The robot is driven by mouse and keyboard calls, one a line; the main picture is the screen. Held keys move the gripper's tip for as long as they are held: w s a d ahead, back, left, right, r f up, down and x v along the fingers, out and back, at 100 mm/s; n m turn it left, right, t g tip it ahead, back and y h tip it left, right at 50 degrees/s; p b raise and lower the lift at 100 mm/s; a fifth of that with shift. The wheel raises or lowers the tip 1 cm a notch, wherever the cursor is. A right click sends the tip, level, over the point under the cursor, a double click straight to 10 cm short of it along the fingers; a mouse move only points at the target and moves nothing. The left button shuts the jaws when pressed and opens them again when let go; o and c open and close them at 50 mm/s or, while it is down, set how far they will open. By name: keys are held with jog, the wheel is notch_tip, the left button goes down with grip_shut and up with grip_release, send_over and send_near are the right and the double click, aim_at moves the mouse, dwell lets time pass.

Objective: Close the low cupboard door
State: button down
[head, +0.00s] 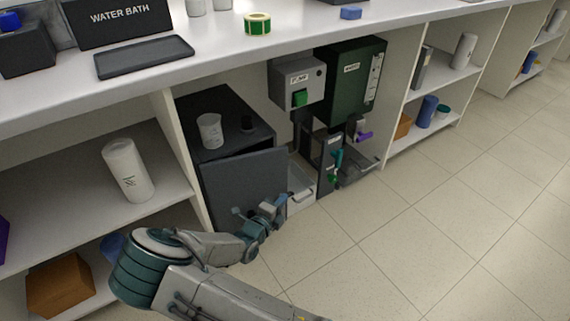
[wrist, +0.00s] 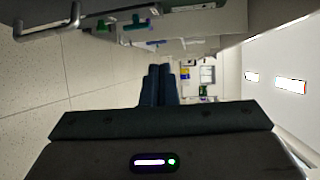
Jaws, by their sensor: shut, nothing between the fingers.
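The low cupboard (head: 232,103) is a dark grey box under the bench. Its dark door (head: 240,185) stands out at an angle from the front, apart from the box at the right side and close to it at the left. My gripper (head: 277,206) is in front of the door's lower right part in the head view; whether it touches the door I cannot tell. In the wrist view the two dark fingers (wrist: 158,86) are together with nothing between them. The door is not clearly made out in the wrist view.
A white beaker (head: 209,130) stands on the cupboard. Dark valve equipment (head: 329,160) stands further right. A shelf divider (head: 184,160) is at the left. The tiled floor (head: 400,235) is clear.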

aim_at(284, 167)
jog(key=shift+w+d+r+n+t+b, duration=0.1)
jog(key=shift+w+r+n+t+b, duration=0.25)
jog(key=shift+w+b, duration=1.1)
jog(key=shift+w+d+r+n+t+b, duration=0.1)
jog(key=shift+w+r+n+t+b, duration=0.3)
jog(key=shift+w, duration=2.25)
jog(key=shift+w+d+r+n+t+b, duration=0.2)
jog(key=shift+w+r+b, duration=0.5)
jog(key=shift+w, duration=1.35)
jog(key=shift+a, duration=0.2)
